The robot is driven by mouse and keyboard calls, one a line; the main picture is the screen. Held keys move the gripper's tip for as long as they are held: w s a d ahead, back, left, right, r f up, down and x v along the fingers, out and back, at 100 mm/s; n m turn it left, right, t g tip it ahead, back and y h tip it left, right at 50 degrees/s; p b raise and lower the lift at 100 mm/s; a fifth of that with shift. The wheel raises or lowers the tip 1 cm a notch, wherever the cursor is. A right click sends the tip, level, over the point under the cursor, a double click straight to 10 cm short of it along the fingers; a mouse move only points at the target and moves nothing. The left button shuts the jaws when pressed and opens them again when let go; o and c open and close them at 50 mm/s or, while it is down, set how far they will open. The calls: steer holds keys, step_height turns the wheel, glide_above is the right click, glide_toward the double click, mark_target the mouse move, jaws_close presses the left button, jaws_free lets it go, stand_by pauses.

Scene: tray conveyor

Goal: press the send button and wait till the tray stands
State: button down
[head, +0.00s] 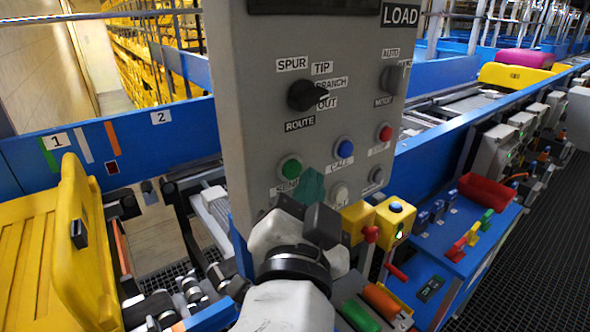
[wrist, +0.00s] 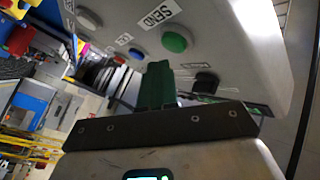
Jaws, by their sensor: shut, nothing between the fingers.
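The green send button (head: 290,168) sits low on the left of the grey control panel (head: 250,110), its label partly hidden by my fingers in the head view. In the wrist view the green button (wrist: 176,42) shows beside its SEND label (wrist: 157,15). My gripper (head: 312,182) is shut and empty, its green fingers just right of and below the button. In the wrist view the fingertips (wrist: 158,66) lie just below-left of the button; I cannot tell whether they touch the panel. A yellow tray (head: 85,245) stands tilted at the left.
Blue (head: 344,147) and red (head: 385,133) buttons and the black ROUTE knob (head: 305,95) are on the same panel. A yellow box with a lit button (head: 395,210) is at its right. Another yellow tray (head: 515,75) is on the far conveyor. A red bin (head: 487,190) stands right.

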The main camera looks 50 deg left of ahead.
steer(key=shift+a, duration=0.15)
stand_by(0.6)
steer(key=shift+a+b, duration=0.3)
steer(key=shift+b, duration=0.05)
steer(key=shift+a+b, duration=0.3)
steer(key=shift+a, duration=0.2)
stand_by(0.7)
stand_by(0.4)
steer(key=shift+d, duration=0.9)
